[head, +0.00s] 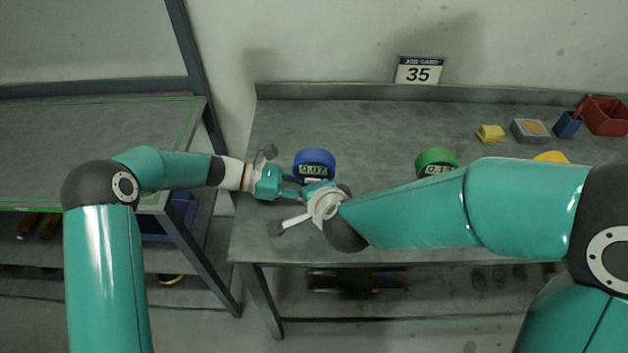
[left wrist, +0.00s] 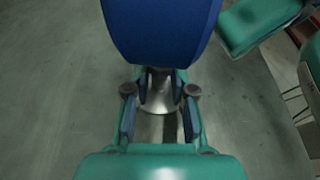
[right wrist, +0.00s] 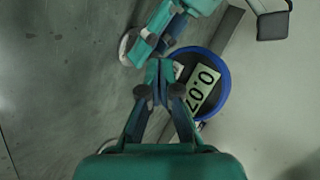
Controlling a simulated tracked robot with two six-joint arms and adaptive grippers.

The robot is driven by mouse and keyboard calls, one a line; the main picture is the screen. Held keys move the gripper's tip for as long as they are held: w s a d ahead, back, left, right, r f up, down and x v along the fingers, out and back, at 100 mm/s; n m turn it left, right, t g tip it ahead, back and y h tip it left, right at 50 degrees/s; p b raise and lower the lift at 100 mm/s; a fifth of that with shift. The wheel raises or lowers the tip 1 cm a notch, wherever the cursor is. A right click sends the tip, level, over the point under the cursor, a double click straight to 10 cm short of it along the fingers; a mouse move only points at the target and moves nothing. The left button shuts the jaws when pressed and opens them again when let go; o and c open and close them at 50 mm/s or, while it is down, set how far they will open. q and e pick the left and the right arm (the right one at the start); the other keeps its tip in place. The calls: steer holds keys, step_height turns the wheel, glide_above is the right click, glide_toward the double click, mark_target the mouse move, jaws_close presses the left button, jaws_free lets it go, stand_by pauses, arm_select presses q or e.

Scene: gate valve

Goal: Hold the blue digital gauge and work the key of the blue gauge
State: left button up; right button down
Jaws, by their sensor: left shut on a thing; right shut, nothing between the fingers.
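The blue digital gauge (head: 315,160) stands on the bench, its display reading 0.07. It also shows in the right wrist view (right wrist: 224,92), and its blue body (left wrist: 160,30) fills the top of the left wrist view. My left gripper (left wrist: 160,98) is shut on the gauge at its metal stem, below the blue body. My right gripper (right wrist: 163,88) is shut and empty, its fingertips over or beside the gauge face at the edge away from the display. Contact cannot be told. The key is largely hidden by these fingertips; a small pale patch (right wrist: 178,69) shows beside them.
A green gauge (head: 437,160) stands to the right, and a yellow one (head: 552,156) is partly hidden behind my right arm. A job card reading 35 (head: 419,70) stands at the back. A yellow block (head: 490,133), grey box (head: 530,130) and red bin (head: 606,116) sit back right.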

steer(key=shift+w, duration=0.35)
stand_by(0.3)
steer(key=shift+s, duration=0.8)
steer(key=shift+s, duration=0.1)
steer(key=shift+s+a, duration=0.15)
steer(key=shift+s, duration=1.05)
steer(key=shift+s+a, duration=0.1)
steer(key=shift+s, duration=1.1)
arm_select(q)
steer(key=o, duration=0.9)
steer(key=shift+o, duration=0.2)
